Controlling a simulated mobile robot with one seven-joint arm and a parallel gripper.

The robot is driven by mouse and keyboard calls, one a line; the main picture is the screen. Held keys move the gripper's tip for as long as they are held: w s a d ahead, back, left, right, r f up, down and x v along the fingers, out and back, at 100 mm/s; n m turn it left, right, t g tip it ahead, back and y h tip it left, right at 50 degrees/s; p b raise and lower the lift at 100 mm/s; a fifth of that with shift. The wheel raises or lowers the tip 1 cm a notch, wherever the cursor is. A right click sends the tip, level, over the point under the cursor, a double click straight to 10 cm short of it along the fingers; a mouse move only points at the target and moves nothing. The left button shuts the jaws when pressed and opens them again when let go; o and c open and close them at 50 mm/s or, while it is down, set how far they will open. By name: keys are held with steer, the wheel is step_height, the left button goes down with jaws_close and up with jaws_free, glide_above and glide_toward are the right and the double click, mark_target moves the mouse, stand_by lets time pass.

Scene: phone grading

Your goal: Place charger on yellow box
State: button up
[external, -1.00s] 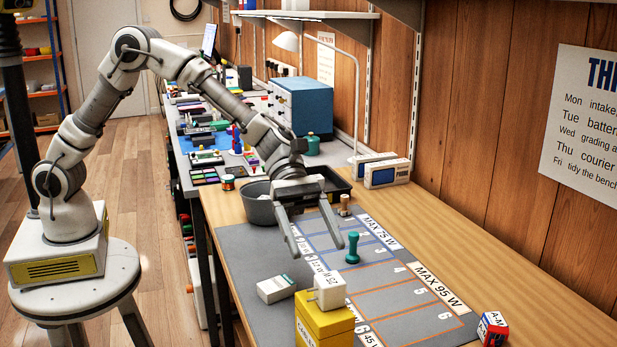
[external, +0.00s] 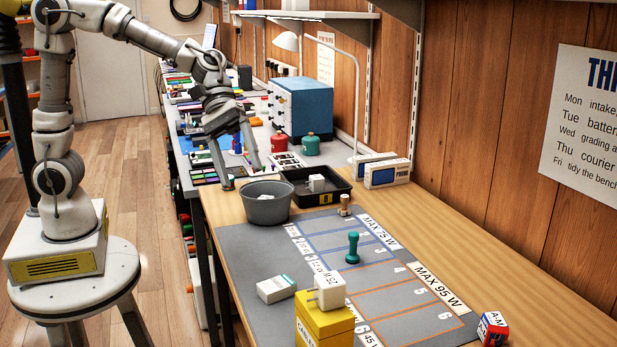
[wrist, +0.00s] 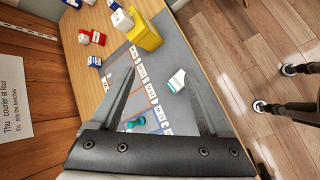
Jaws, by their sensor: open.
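A white charger (external: 330,291) rests on top of the yellow box (external: 325,325) at the front of the bench. In the wrist view the charger (wrist: 121,19) also sits on the yellow box (wrist: 148,36).
The grey mat (external: 247,252) has numbered, outlined lanes. A teal peg (external: 352,248) and a wooden peg (external: 344,205) stand on it; a white-and-teal carton (external: 276,289) lies near its left edge. A grey bowl (external: 267,208) and black tray (external: 329,199) stand behind. A red-and-blue box (external: 492,328) is front right.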

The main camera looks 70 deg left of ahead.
steer(key=s+a+m+t+y, duration=0.2)
steer(key=s+a+m+y, duration=0.2)
steer(key=s+a, duration=0.3)
steer(key=s+a+m+t+y, duration=0.2)
steer(key=s+a, duration=0.6)
steer(key=a, duration=0.9)
steer(key=m+y, duration=0.2)
steer(key=m, duration=0.1)
steer(key=shift+s+a+r+m, duration=0.2)
steer(key=shift+a+r+m, duration=0.1)
steer(key=shift+a+m, duration=0.1)
